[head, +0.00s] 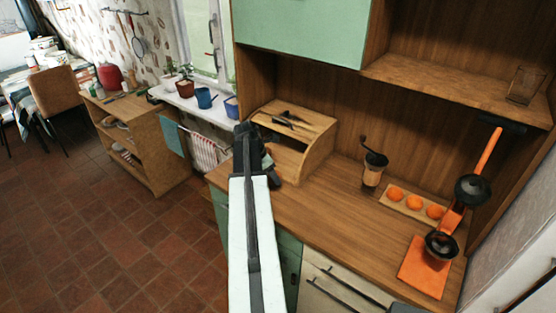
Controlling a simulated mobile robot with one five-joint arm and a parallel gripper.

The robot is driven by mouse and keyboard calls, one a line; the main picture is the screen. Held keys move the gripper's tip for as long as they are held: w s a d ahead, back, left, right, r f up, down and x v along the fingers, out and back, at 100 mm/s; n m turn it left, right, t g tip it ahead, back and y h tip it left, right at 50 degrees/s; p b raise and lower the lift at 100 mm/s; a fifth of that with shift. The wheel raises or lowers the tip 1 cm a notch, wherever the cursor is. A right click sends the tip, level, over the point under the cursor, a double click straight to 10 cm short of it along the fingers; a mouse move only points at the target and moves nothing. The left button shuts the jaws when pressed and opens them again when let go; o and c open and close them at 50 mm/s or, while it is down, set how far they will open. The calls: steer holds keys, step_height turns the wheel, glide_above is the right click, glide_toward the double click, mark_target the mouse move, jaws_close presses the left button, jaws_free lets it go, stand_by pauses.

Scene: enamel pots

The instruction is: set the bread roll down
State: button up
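I see no bread roll in the head view. My gripper (262,158) is at the far end of my white and black arm, over the left end of the wooden counter (325,215). It is in front of the left side of a wooden bread box (318,142). Its fingers are dark and mostly hidden behind the wrist, so I cannot see whether they hold anything. A dark-handled item (283,121) lies on top of the bread box.
On the counter stand a coffee grinder (373,165), a board with oranges (414,203) and an orange juicer press (452,218). The counter's middle is clear. Open tiled floor (110,235) lies left.

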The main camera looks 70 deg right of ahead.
mark_target(290, 165)
steer(key=d, duration=0.5)
steer(key=d+f+b, duration=0.1)
steer(key=d, duration=0.9)
steer(key=shift+s+f, duration=0.2)
steer(key=shift+s, duration=0.2)
steer(key=shift+d+f+b, duration=0.1)
steer(key=shift+d+b, duration=0.2)
steer(key=shift+d, duration=0.35)
step_height(290, 165, down, 4)
steer(key=b, duration=0.4)
steer(key=shift+a, duration=0.1)
steer(key=shift+r+p, duration=0.3)
steer(key=o, duration=0.9)
steer(key=shift+f, duration=0.2)
steer(key=o, duration=0.4)
steer(key=shift+o, duration=0.2)
steer(key=shift+r, duration=0.1)
